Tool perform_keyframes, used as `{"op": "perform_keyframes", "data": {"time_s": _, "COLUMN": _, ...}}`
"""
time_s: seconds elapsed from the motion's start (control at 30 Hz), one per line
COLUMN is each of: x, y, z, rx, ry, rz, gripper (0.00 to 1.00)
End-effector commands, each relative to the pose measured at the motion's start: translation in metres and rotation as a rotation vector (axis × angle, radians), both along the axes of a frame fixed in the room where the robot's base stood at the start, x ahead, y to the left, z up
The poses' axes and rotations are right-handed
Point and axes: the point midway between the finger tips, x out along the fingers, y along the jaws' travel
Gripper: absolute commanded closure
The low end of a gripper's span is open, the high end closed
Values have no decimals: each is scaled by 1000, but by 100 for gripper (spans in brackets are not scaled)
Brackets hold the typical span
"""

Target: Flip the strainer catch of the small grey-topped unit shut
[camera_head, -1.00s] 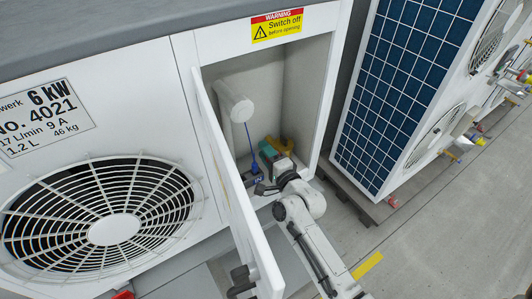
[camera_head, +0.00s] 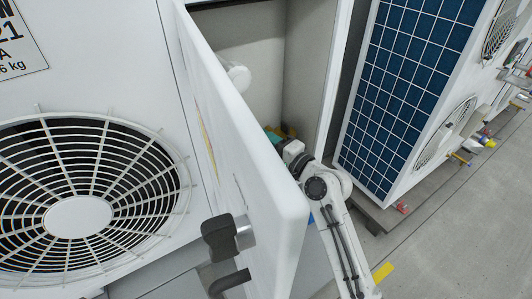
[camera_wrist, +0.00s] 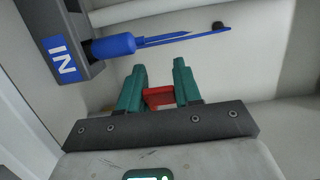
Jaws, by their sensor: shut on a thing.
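In the wrist view my gripper (camera_wrist: 159,68) has its two teal fingers closed on a small red piece (camera_wrist: 158,97), which shows between them. The red piece looks like the strainer catch, but the fingers cover its ends and I cannot tell its position. In the head view the grey-topped unit stands with its white door (camera_head: 250,150) open. My arm reaches past the door's edge into the unit's opening. The door hides my fingers and the red piece there.
In the wrist view a dark block (camera_wrist: 58,35) marked IN and a blue-handled part (camera_wrist: 113,46) lie close to the left finger. The door's black handle (camera_head: 222,238) juts out in front.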

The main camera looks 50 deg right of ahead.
Motion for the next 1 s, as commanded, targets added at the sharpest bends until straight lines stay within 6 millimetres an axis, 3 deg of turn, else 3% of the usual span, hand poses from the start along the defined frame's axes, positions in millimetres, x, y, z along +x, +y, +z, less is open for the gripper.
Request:
{"op": "perform_keyframes", "data": {"time_s": 0.37, "x": -6, "y": -1, "z": -4, "rx": 0, "ry": 0, "rz": 167, "gripper": 97}}
{"op": "perform_keyframes", "data": {"time_s": 1.0, "x": -20, "y": -3, "z": 0, "rx": 2, "ry": 1, "rz": 626, "gripper": 97}}
